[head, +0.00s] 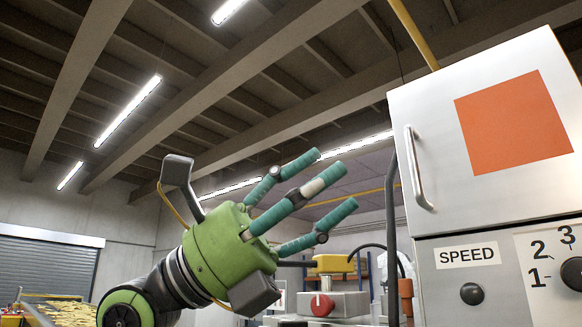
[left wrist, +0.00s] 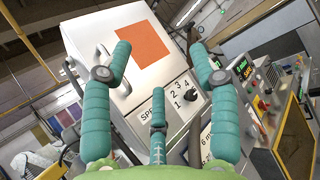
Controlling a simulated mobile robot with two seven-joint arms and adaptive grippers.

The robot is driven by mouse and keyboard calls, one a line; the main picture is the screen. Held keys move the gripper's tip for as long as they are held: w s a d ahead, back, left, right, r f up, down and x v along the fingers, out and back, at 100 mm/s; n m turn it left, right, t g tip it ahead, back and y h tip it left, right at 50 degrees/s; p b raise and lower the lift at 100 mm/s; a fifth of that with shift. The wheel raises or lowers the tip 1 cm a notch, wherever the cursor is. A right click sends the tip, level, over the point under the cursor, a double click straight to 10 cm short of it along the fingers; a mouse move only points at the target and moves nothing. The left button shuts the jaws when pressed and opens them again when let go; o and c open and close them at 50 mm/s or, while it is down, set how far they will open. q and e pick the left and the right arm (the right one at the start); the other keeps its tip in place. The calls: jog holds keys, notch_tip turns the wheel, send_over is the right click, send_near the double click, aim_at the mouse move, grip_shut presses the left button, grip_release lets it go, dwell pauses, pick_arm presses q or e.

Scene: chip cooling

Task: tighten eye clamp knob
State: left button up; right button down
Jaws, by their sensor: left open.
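My left gripper (head: 333,182) is a green hand with teal segmented fingers, raised in the middle of the head view. Its fingers are spread, open and empty, apart from anything. In the left wrist view the open fingers (left wrist: 160,68) point toward the white cabinet. I cannot tell which part is the eye clamp knob. A red knob (head: 321,306) sits on a grey box (head: 348,303), below and beyond the hand. A black speed dial (head: 572,273) and a small black knob (head: 472,294) are on the cabinet front at right. My right gripper is not in view.
The white cabinet (head: 425,110) with an orange square and a metal handle (head: 415,168) fills the right. A yellow part (head: 332,263) stands above the grey box. A control console (left wrist: 262,108) is at right in the left wrist view. Space above the hand is clear.

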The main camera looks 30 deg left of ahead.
pick_arm(q)
jog(key=shift+s+a+r+g+h, duration=0.15)
jog(key=shift+s+r+g+h, duration=0.2)
jog(key=shift+s+g, duration=0.2)
jog(key=shift+s+a+r+g+h, duration=0.1)
jog(key=shift+s+r+g+h, duration=0.25)
jog(key=shift+s+g, duration=0.2)
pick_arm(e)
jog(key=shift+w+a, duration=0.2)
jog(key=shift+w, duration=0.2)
pick_arm(q)
jog(key=shift+m, duration=0.3)
